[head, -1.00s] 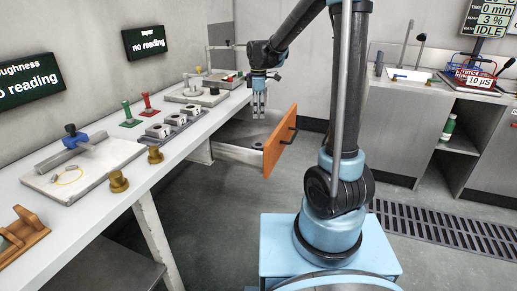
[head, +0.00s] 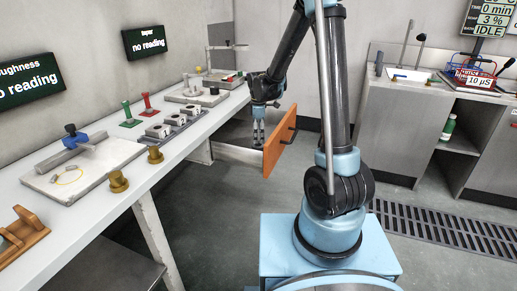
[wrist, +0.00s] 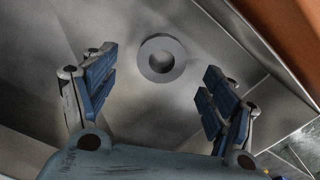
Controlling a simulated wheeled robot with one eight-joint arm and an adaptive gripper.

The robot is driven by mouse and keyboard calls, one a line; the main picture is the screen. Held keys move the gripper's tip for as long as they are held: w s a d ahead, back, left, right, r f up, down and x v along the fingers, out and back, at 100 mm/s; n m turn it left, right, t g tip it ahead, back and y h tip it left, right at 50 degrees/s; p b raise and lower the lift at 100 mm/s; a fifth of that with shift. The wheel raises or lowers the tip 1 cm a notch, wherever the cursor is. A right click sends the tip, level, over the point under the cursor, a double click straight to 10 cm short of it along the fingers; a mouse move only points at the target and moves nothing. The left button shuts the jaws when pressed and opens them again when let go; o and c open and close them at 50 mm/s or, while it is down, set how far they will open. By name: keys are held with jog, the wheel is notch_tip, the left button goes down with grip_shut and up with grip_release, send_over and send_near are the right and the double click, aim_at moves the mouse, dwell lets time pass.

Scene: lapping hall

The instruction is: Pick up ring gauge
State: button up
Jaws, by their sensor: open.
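The ring gauge, a grey ring with a round hole, lies flat on the drawer floor in the wrist view (wrist: 176,46). It is ahead of the fingertips, roughly between them across the picture, with no finger touching it. My gripper (wrist: 158,85) is open and empty, its blue-padded fingers wide apart. In the head view my gripper (head: 258,134) points down inside the open drawer, its fingertips low near the drawer floor. I cannot make out the ring gauge in the head view.
The pulled-out drawer has an orange front (head: 279,152) close to the right of my gripper and metal walls. The white bench (head: 100,195) runs along the left, bearing blocks, brass weights and stands. A grey cabinet (head: 400,135) stands at right. Floor between is clear.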

jog(key=shift+s+f, duration=0.1)
jog(key=shift+f, duration=2.15)
jog(key=c, duration=1.2)
